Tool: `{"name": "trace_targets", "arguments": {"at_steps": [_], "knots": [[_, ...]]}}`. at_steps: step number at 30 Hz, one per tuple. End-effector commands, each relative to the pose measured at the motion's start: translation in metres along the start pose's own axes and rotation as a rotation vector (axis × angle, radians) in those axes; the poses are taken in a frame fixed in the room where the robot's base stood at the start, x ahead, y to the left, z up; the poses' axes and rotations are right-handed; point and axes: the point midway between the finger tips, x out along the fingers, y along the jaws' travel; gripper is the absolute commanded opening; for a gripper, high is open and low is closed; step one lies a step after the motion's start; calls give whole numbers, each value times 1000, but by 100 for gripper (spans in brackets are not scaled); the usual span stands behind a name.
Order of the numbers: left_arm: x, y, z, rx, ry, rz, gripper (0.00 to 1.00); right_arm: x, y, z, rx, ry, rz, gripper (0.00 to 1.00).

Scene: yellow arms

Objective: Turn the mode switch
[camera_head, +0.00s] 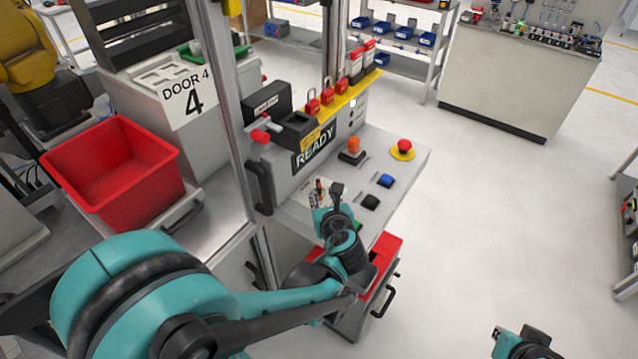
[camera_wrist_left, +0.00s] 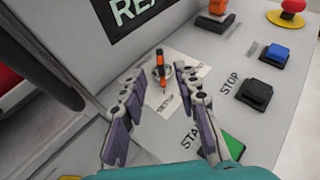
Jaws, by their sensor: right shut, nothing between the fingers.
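The mode switch (camera_wrist_left: 160,68) has an orange and black handle on a white label plate with "SETUP" at its lower end. It also shows small in the head view (camera_head: 319,187). The handle points up and slightly left in the left wrist view. My left gripper (camera_wrist_left: 157,76) is open, its two fingers apart on either side of the label plate, with the handle just beyond the tips. I see no clear contact. In the head view the left gripper (camera_head: 329,195) partly hides the plate. My right gripper (camera_head: 525,344) is shut and empty at the bottom edge, cut off by the frame.
The panel carries a green start button (camera_wrist_left: 233,146), a black stop button (camera_wrist_left: 255,93), a blue button (camera_wrist_left: 275,54), an orange switch (camera_head: 353,146) and a red emergency button (camera_head: 403,146). A READY display (camera_head: 315,146) stands behind. A metal post and handle are at the left.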

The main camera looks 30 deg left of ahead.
Motion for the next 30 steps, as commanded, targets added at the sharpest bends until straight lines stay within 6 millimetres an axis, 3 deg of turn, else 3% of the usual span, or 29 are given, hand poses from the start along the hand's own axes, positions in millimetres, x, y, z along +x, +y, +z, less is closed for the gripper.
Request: {"name": "trace_targets", "arguments": {"at_steps": [5,18,29,30], "knots": [[11,-1,2,89,-27,4,31,3,0,2,0,0,0,0],[74,-1,3,84,-25,4,31,18,0,13,0,0,0,0],[80,-1,4,84,-25,3,31,18,0,13,0,0,0,0],[80,-1,4,84,-24,3,20,18,0,13,0,0,0,0]]}}
